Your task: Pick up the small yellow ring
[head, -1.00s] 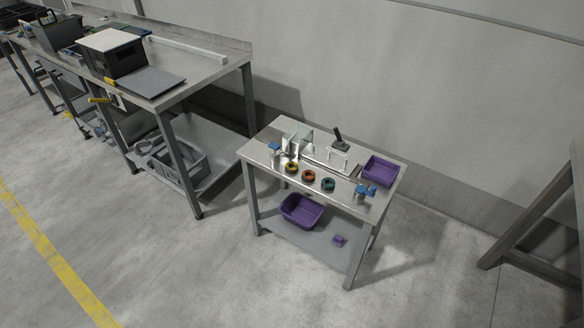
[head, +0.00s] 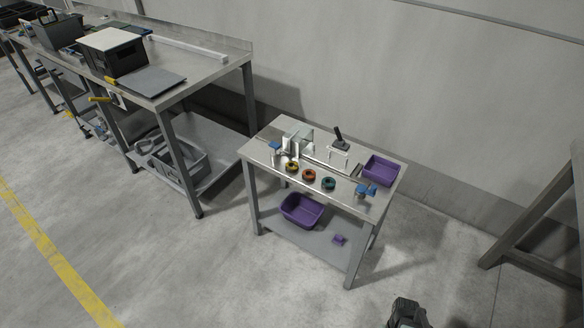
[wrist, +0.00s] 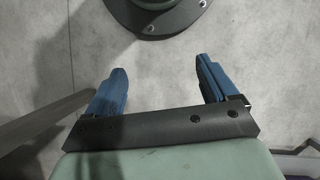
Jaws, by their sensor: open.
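A small yellow ring (head: 292,166) with dark parts lies on the small metal table (head: 262,152), leftmost in a row with an orange ring (head: 309,174) and a teal ring (head: 328,183). My gripper shows in the wrist view (wrist: 160,80) with its two blue fingers wide apart and nothing between them. It is over bare floor, away from the table. In the head view only a dark part of my arm shows at the bottom edge, and the fingers are not visible there.
A purple bin (head: 380,170) stands on the table's right end, near a blue-topped clamp (head: 365,190). A bigger purple bin (head: 302,209) sits on the lower shelf. A long workbench (head: 205,75) stands left. Floor in front is clear.

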